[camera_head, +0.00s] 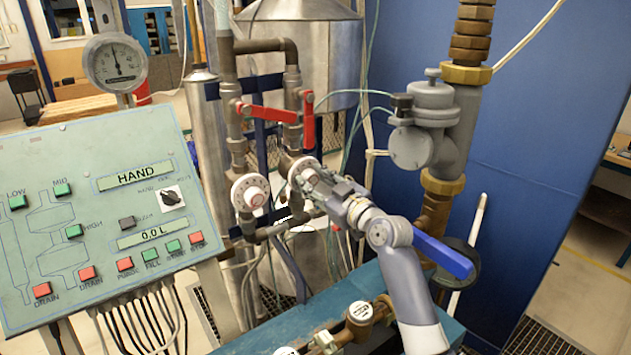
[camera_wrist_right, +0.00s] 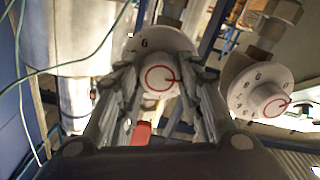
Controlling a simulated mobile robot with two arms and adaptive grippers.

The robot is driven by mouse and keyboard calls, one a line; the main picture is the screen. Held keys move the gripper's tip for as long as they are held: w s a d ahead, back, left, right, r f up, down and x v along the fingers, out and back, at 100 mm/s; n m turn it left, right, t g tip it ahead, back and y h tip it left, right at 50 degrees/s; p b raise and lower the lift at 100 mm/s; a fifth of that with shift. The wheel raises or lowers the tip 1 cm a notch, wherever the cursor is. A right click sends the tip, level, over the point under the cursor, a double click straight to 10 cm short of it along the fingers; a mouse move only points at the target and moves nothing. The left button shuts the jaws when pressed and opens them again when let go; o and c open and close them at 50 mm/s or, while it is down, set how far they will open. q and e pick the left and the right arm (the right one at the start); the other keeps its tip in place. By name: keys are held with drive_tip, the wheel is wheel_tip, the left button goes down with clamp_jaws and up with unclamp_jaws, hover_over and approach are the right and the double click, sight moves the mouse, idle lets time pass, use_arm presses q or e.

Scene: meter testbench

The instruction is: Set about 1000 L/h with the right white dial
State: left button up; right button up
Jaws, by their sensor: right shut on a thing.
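The right white dial (camera_head: 296,166) sits on the pipework in the middle of the head view, partly hidden by my right gripper (camera_head: 310,180). In the right wrist view the dial's white rim (camera_wrist_right: 150,40) shows a digit, and its knob (camera_wrist_right: 160,77) has a red ring and a dark pointer mark. My right gripper (camera_wrist_right: 160,84) is shut on this knob, a finger on each side. The scale reading is too small to tell. The left white dial (camera_head: 250,193) stands free beside it and also shows in the wrist view (camera_wrist_right: 252,88). My left gripper is in neither view.
Red lever handles (camera_head: 309,122) are just above the dials. A blue lever (camera_head: 443,255) lies close to my right forearm. A green control panel (camera_head: 105,215) at left displays HAND and 0.0 L. A round gauge (camera_head: 116,64) stands above it.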

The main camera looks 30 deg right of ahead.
drive_tip(key=m+p, duration=0.1)
drive_tip(key=m, duration=0.2)
drive_tip(key=shift+m, duration=0.3)
drive_tip(key=m+p, duration=0.1)
drive_tip(key=m, duration=0.2)
drive_tip(key=shift+r+m+p, duration=0.1)
drive_tip(key=shift+m+p, duration=0.2)
drive_tip(key=m+p, duration=0.1)
drive_tip(key=m, duration=0.2)
drive_tip(key=shift+m+p, duration=0.3)
drive_tip(key=shift+m, duration=0.1)
drive_tip(key=m+p, duration=0.1)
drive_tip(key=m, duration=0.2)
drive_tip(key=shift+m, duration=0.3)
drive_tip(key=shift+m+p, duration=0.5)
drive_tip(key=shift+m, duration=0.4)
drive_tip(key=m, duration=0.2)
drive_tip(key=shift+m, duration=0.4)
drive_tip(key=m, duration=0.6)
drive_tip(key=shift+f+m, duration=0.2)
drive_tip(key=shift+m, duration=0.2)
